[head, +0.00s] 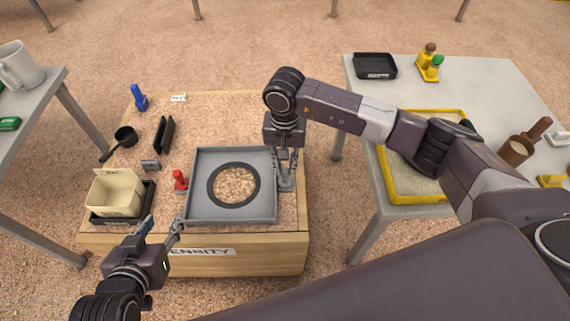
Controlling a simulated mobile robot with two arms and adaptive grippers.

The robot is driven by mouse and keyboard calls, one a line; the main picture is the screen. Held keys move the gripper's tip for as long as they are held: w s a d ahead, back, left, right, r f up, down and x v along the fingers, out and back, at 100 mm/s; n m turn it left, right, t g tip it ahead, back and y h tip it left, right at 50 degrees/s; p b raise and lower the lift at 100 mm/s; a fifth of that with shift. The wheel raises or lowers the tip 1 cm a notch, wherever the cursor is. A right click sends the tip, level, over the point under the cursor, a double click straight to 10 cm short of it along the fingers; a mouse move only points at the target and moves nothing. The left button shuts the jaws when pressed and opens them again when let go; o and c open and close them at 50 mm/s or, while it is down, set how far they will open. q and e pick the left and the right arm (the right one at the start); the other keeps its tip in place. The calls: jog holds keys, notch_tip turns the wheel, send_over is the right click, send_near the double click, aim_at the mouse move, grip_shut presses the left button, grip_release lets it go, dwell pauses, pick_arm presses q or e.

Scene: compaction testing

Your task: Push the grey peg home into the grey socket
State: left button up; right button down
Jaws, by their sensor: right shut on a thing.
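My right gripper (286,182) points down at the right edge of a square grey tray (205,216) with a dark ring around a round opening. It is shut on a small grey thing, probably the grey peg, mostly hidden between its fingers. The grey socket cannot be told apart clearly below the fingers, and I cannot tell how deep the peg sits. A small grey block (150,165) lies left of the tray. My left gripper (162,229) is open and empty at the front left of the tray, its fingers spread.
A red peg-like piece (180,181) stands just left of the tray. A beige bin (116,194), a black scoop (124,137), black plates (164,135) and a blue piece (139,98) are further left. A side table (480,85) holds a yellow-rimmed tray (415,198).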

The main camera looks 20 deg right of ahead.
pick_arm(q)
jog(key=shift+w+d+r, duration=0.1)
jog(key=shift+w+r, duration=0.2)
pick_arm(e)
jog(key=shift+f, duration=0.1)
jog(key=c, duration=1.7)
grip_release()
jog(key=shift+c, duration=0.2)
notch_tip(320, 180, up, 3)
jog(key=shift+f+p, duration=0.2)
jog(key=shift+p, duration=0.5)
pick_arm(q)
jog(key=s+a+f+g+y, duration=0.1)
jog(key=s+a+f+g, duration=0.1)
jog(key=s, duration=0.5)
jog(key=s+a+f+g+p, duration=0.1)
jog(key=s+a+f+g, duration=0.1)
jog(key=s+f+g, duration=0.2)
jog(key=shift+s+a+f+g+y, duration=0.25)
jog(key=shift+s+f+g+y, duration=0.2)
jog(key=shift+s, duration=1.05)
pick_arm(e)
jog(key=shift+r, duration=1.25)
notch_tip(320, 180, up, 12)
